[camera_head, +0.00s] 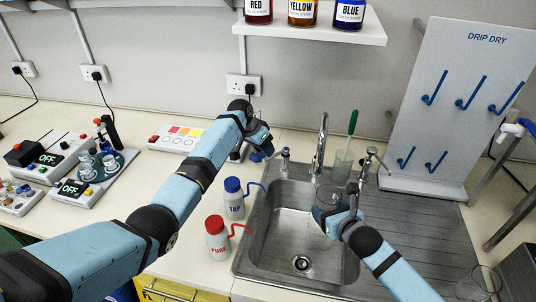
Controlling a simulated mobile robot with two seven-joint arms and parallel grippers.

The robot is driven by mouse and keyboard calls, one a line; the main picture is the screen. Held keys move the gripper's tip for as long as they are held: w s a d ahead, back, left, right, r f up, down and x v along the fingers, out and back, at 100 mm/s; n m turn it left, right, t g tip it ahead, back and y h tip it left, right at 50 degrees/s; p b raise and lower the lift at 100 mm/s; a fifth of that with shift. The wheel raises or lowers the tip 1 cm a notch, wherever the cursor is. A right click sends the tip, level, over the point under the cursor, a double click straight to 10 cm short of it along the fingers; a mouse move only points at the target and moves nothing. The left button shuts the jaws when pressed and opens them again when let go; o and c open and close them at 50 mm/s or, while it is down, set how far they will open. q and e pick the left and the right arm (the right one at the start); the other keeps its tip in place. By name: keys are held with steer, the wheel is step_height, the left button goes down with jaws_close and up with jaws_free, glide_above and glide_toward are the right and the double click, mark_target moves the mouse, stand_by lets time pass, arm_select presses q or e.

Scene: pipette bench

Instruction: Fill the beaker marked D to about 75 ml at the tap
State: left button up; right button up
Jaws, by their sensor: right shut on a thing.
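A clear glass beaker (326,197) is held over the sink; I cannot read its mark or see a water level. My right gripper (339,219) is shut on it from the near right side. The tall silver tap (321,142) stands at the sink's back edge, with its spout above and slightly left of the beaker. No water stream is visible.
A second, smaller tap (369,163) stands right of the tall one. A green-handled brush (351,124) stands in a glass behind the sink. TAP (233,201) and PURE (216,240) wash bottles stand left of the basin. Another glass (480,283) sits at the lower right.

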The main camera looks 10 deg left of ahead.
mark_target(322, 194)
arm_select(q)
steer(key=v, duration=0.8)
steer(key=shift+r, duration=0.1)
arm_select(e)
steer(key=w+a, duration=0.1)
steer(key=w, duration=0.1)
steer(key=w+a, duration=0.1)
steer(key=w, duration=0.1)
steer(key=w+a, duration=0.2)
steer(key=shift+w, duration=0.2)
arm_select(q)
steer(key=shift+d, duration=0.1)
arm_select(e)
steer(key=shift+s+d, duration=0.1)
stand_by(1.5)
steer(key=s+d, duration=0.1)
steer(key=s, duration=0.1)
steer(key=s+d, duration=0.1)
steer(key=s, duration=0.1)
steer(key=s+d, duration=0.2)
steer(key=shift+s, duration=0.15)
steer(key=shift+a, duration=0.1)
